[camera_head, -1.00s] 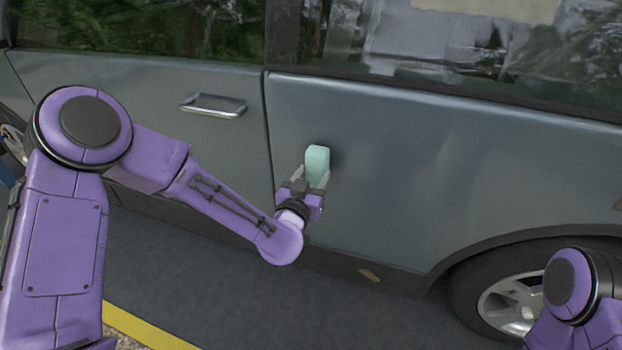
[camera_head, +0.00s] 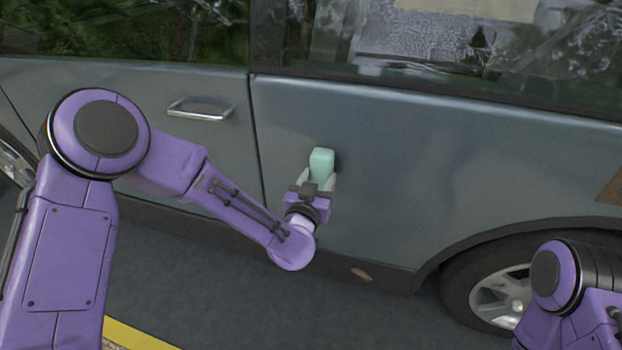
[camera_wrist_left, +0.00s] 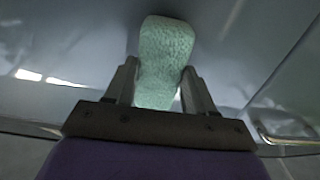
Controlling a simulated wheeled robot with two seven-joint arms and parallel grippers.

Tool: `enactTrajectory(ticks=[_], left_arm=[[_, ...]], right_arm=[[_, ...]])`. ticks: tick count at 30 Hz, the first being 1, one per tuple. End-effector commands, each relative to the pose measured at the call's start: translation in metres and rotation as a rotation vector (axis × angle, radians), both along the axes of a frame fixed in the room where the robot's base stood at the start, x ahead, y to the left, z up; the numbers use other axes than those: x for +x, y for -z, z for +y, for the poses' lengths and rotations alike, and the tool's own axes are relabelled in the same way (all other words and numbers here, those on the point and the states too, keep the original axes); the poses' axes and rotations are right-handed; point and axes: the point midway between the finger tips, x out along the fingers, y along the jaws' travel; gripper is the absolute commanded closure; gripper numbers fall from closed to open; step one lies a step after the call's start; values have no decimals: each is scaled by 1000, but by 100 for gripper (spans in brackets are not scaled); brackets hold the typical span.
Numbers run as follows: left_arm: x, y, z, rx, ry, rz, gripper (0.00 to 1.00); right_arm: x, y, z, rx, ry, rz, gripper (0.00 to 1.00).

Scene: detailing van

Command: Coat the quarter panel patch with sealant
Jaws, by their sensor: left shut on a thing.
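My left gripper (camera_head: 318,182) is shut on a pale green sponge-like block (camera_head: 322,162) and holds it up at the grey quarter panel (camera_head: 420,150), just right of the door seam. In the left wrist view the block (camera_wrist_left: 165,55) has a mottled, porous face and sits between the two fingers of the left gripper (camera_wrist_left: 158,95). It looks close to or against the panel, but I cannot tell if it touches. No distinct coated area shows on the panel. My right arm shows only in part at the lower right; its gripper is out of the picture.
A chrome door handle (camera_head: 200,109) is on the door left of the seam. A rear wheel (camera_head: 500,298) is under the arch at right. A small brown patch (camera_head: 612,188) is at the right edge. A yellow line (camera_head: 135,336) crosses the ground.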

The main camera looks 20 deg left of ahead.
Motion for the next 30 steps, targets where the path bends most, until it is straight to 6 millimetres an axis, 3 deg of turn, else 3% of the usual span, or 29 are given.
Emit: enactTrajectory(ticks=[7, 30], left_arm=[[1, -1, -27, 2, 4, -1, 80], [-1, -1, -76, 1, 3, -1, 80]], right_arm=[[0, -2, 0, 0, 0, 0, 57], [0, -7, 0, 0, 0, 0, 57]])
